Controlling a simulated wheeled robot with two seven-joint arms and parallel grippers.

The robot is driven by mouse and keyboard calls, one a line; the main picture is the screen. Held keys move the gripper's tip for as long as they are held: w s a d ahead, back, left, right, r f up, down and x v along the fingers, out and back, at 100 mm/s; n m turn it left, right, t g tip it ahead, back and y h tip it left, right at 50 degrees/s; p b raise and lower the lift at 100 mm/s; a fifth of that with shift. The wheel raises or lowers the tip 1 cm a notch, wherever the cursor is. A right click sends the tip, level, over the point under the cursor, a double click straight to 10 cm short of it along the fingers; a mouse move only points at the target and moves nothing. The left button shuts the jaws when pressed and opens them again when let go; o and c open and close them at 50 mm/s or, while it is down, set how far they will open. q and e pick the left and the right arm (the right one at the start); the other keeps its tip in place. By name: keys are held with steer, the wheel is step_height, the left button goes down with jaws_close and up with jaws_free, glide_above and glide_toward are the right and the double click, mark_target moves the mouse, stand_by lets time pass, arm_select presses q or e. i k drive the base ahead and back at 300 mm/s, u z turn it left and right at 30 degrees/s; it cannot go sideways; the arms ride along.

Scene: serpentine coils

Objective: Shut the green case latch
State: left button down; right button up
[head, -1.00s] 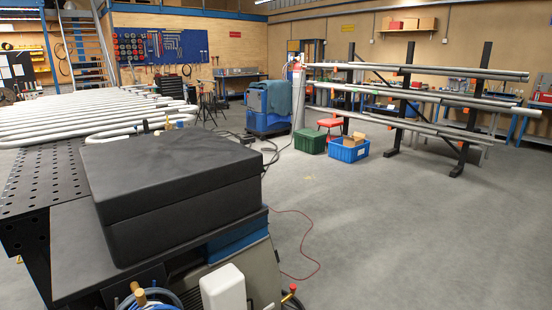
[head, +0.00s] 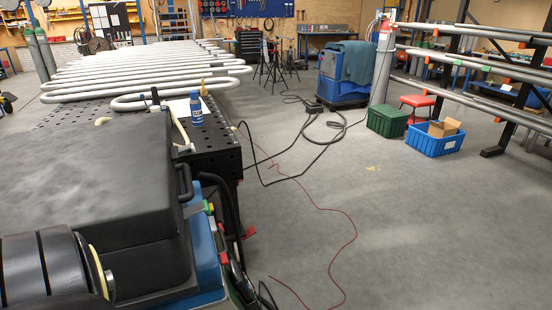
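A large black case (head: 95,190) with a lid fills the lower left of the head view. It has a dark handle (head: 185,184) on its right side. A small green and yellow piece (head: 209,208) shows just right of the case, by a blue edge. I cannot tell whether it is the latch or whether it is open or shut. Neither of my grippers is in view.
A dark cylindrical part, possibly my own arm, covers the lower left corner. Behind the case are a perforated table (head: 222,150), a blue bottle (head: 196,110) and serpentine pipes (head: 150,75).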

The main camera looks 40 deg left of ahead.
mark_target(189, 212)
steer(key=i, duration=2.15)
steer(key=u, duration=4.2)
